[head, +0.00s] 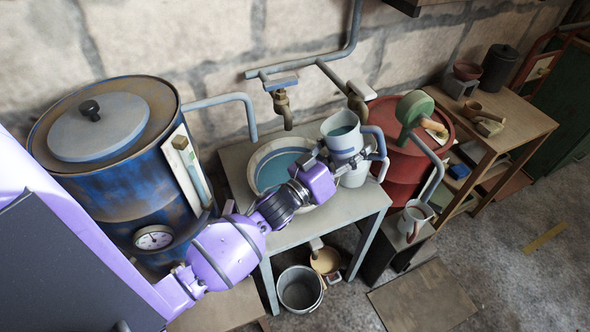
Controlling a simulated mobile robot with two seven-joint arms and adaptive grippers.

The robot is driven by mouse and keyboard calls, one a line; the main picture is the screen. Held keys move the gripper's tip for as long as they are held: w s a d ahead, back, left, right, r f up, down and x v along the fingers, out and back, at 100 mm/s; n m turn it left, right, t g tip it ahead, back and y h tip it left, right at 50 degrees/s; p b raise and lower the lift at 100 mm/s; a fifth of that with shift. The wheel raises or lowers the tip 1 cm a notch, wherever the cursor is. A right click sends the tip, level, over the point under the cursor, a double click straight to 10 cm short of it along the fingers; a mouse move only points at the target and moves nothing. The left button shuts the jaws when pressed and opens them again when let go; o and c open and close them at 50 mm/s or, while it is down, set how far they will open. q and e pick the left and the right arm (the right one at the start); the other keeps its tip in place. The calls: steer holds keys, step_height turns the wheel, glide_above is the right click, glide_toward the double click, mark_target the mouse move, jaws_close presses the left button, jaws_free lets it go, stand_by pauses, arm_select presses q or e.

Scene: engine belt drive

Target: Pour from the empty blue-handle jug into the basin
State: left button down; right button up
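The blue-handle jug (341,135) is pale with a blue band near its base and a grey-blue handle on its right. It looks upright, and a blue-grey surface shows inside its mouth; I cannot tell whether this is liquid or lining. My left gripper (345,162) is at the jug's lower body and appears shut on it, partly hidden by its own wrist. The jug appears raised over the table, right of the basin (253,176). The basin is round and pale with blue-green water, and my arm hides its front right part. My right gripper is out of view.
Another pale jug (356,177) stands behind and below the held one. Taps (282,107) hang above the basin. A blue drum (150,215) stands left, a red barrel (408,165) right. A bucket (300,289) is on the floor. The table's front right (340,215) is clear.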

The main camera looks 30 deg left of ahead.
arm_select(q)
steer(key=shift+a+r+n+t+b, duration=0.2)
steer(key=shift+n+t+b, duration=0.25)
steer(key=shift+n, duration=0.15)
steer(key=shift+a+r, duration=0.1)
steer(key=shift+r, duration=0.55)
steer(key=shift+a+f+n, duration=0.1)
steer(key=shift+f+n, duration=0.25)
steer(key=shift+n, duration=0.05)
steer(key=shift+r, duration=0.2)
steer(key=shift+f+b, duration=0.15)
steer(key=shift+b, duration=0.25)
steer(key=shift+a+t, duration=0.1)
steer(key=shift+t, duration=0.15)
steer(key=shift+s+a+n, duration=0.1)
steer(key=shift+n, duration=0.3)
steer(key=shift+y+b, duration=0.3)
steer(key=shift+b, duration=0.05)
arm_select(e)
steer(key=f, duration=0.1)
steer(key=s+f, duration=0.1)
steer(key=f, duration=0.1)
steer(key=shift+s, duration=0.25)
arm_select(q)
steer(key=shift+a+n, duration=0.2)
steer(key=shift+n, duration=0.1)
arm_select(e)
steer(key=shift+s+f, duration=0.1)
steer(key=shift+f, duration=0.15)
